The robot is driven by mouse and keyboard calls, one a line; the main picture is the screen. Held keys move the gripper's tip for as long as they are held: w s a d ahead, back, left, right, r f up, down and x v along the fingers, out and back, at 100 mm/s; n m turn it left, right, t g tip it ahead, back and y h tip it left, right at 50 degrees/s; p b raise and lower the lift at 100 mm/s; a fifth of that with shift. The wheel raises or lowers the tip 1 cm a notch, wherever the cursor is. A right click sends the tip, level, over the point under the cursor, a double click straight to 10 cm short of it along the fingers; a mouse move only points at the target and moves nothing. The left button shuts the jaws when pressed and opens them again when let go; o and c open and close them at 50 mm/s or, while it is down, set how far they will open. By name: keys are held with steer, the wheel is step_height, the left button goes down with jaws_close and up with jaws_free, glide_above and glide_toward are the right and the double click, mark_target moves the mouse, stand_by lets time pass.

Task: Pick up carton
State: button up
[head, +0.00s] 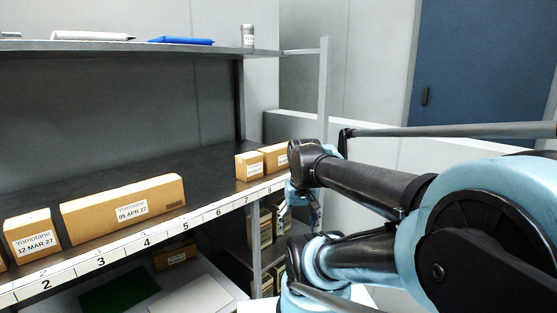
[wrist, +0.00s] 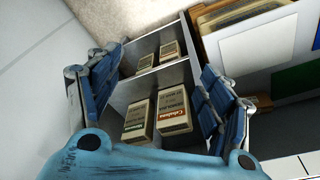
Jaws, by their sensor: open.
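In the wrist view my gripper (wrist: 160,95) is open, its two blue finger sets apart with nothing held. Between and beyond the fingers are small upright cartons in a white divided rack. The nearer compartment holds a green-marked carton (wrist: 139,122) and a red-marked carton (wrist: 173,110) side by side. The farther compartment holds two smaller-looking cartons (wrist: 143,57) (wrist: 169,50). The fingers appear above and apart from them. In the head view my gripper (head: 302,200) is partly hidden by my arm, at the shelf's right end. Cartons (head: 265,225) also show below, behind a post.
The numbered shelf (head: 215,182) bears a long carton (head: 122,210), a short carton (head: 32,235) and small cartons (head: 249,166) near its right end. A metal post (head: 324,95) stands by my gripper.

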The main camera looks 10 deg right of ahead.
steer(key=w+r+m+g, duration=0.1)
steer(key=w+r+m, duration=0.4)
steer(key=w+r, duration=1.2)
steer(key=m+g, duration=0.1)
steer(key=m, duration=0.4)
glide_toward(279, 146)
step_height(279, 146, down, 9)
steer(key=shift+w+r, duration=0.1)
steer(key=shift+r, duration=0.1)
steer(key=shift+s+d+f, duration=0.1)
steer(key=shift+f, duration=1.4)
steer(key=shift+s+d+f, duration=0.1)
steer(key=shift+f, duration=1.35)
steer(key=c, duration=1.4)
